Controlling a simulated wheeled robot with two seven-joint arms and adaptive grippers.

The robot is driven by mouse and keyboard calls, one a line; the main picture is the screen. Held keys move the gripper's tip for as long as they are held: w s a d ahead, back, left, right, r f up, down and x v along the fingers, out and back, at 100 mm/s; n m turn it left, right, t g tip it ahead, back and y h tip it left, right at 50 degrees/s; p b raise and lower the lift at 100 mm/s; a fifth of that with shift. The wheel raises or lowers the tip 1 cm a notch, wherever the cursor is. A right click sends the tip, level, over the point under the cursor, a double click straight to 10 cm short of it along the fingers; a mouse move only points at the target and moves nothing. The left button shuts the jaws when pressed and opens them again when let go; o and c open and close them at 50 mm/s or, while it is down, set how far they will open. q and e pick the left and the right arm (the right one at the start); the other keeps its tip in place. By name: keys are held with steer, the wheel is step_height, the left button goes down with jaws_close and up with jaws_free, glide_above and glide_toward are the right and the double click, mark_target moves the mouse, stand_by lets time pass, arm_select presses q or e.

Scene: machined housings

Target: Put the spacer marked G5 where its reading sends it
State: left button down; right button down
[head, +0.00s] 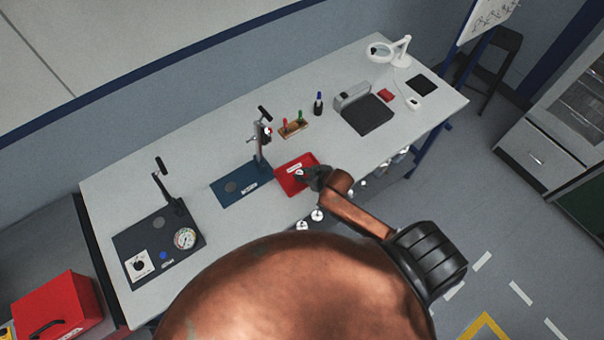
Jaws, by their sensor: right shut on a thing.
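My right gripper (309,176) reaches in over the right side of a red tray (283,185) on the bench. Its dark fingers are shut on a small pale round part (299,174), which looks like a spacer, at their tips. The part is over the tray; I cannot tell whether it touches the tray floor. No G5 mark can be read at this size. A blue-based stand with a dial gauge (228,190) is just left of the tray. My left gripper is not in view.
A dark plate with a lever and round gauge (185,238) stands at the bench's left end. A grey-black device (367,114) and white lamp (397,50) stand farther right. A red toolbox (62,312) is lower left.

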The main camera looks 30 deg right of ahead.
steer(key=shift+f, duration=0.1)
steer(key=c, duration=1.7)
jaws_free()
steer(key=v, duration=1.2)
